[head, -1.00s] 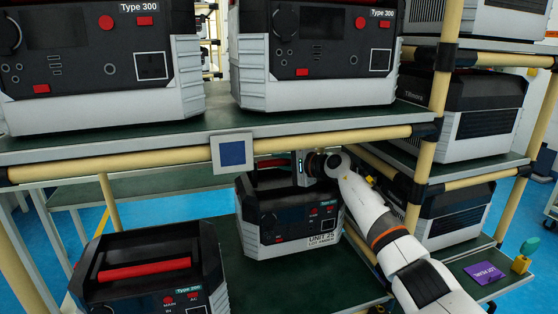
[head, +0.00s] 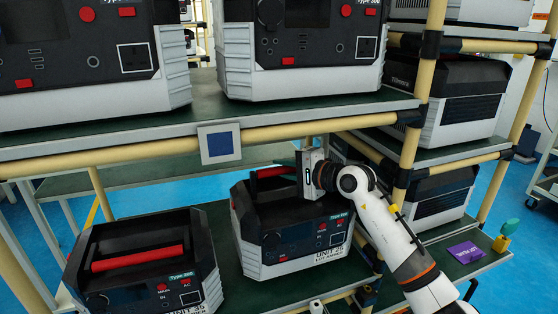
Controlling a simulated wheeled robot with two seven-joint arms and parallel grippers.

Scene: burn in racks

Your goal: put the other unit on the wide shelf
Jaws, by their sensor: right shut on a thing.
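The unit (head: 290,235) labelled "UNIT 25", a black and grey Type 200-style box with a red top handle, is on the green lower shelf, under the upper deck. My right gripper (head: 300,174) is shut on its red handle, at the right end. The unit looks slightly turned; whether its base touches the shelf I cannot tell. A similar unit (head: 145,262) with a red handle stands to the left, its lower front cut off by the frame. Which shelf is the wide one is not marked. My left gripper is not in view.
Two large Type 300 units (head: 300,50) stand on the upper shelf (head: 200,112), whose yellow front rail carries a blue-marked plate (head: 220,143) above the held unit. A yellow post (head: 408,150) stands right of it. Dark units (head: 445,105) fill the right rack. A purple card (head: 464,252) lies below them.

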